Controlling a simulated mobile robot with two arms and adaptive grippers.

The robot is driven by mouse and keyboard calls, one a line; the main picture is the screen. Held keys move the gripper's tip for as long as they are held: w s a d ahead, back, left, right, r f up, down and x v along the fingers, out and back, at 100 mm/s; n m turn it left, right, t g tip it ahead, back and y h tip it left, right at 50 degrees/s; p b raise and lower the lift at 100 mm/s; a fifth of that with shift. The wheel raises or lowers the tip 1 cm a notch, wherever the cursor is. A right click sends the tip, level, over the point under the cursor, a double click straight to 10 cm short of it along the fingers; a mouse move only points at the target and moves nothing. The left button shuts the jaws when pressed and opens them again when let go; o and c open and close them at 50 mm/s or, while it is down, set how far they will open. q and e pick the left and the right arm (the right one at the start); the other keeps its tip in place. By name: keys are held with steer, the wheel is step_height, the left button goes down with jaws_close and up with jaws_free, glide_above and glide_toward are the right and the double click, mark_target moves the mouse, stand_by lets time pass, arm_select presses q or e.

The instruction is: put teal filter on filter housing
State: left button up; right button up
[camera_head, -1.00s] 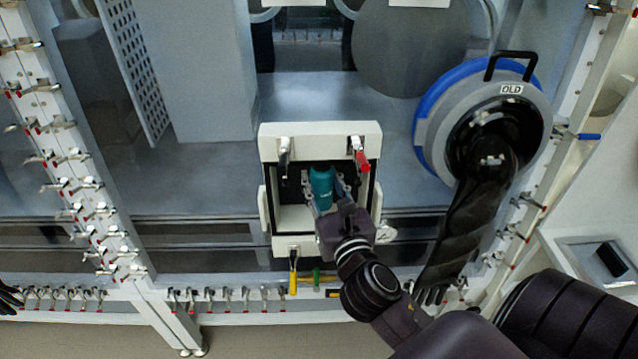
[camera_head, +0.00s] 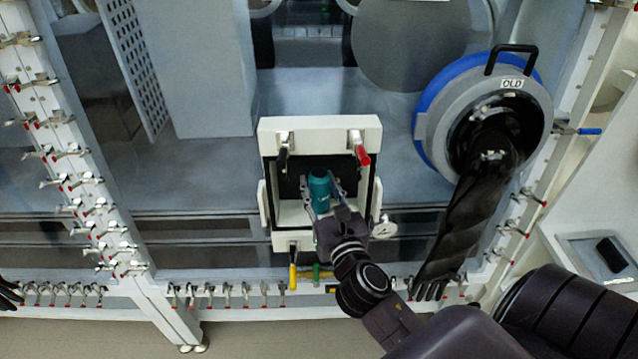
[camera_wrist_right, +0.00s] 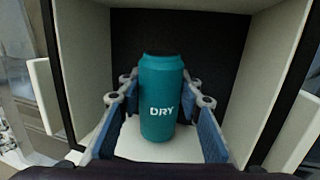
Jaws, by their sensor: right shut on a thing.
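The teal filter (camera_head: 320,190) is a small upright canister marked DRY, and it also shows in the wrist view (camera_wrist_right: 162,95). It is inside an open white box (camera_head: 318,131) with a dark inner back. My right gripper (camera_head: 322,196) reaches into the box from the front and is shut on the filter; in the wrist view its blue-padded fingers (camera_wrist_right: 163,115) lie on either side of it. A pale surface (camera_wrist_right: 150,148) shows beneath the filter; I cannot tell whether they touch. I cannot make out a separate filter housing. My left gripper is not in view.
Clamps with a black handle (camera_head: 284,150) and a red handle (camera_head: 360,154) sit on the box's upper rim. A round port marked OLD (camera_head: 513,84) with a hanging black glove (camera_head: 455,235) is at the right. Toggle clamps line the white frame (camera_head: 75,170).

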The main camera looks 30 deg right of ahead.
steer(key=shift+f, duration=0.25)
steer(key=o, duration=1.2)
steer(key=shift+o, duration=0.2)
steer(key=shift+r, duration=0.3)
steer(key=shift+r+p, duration=0.4)
steer(key=shift+r, duration=0.1)
steer(key=b+v, duration=0.4)
steer(key=v, duration=0.8)
steer(key=shift+f, duration=0.15)
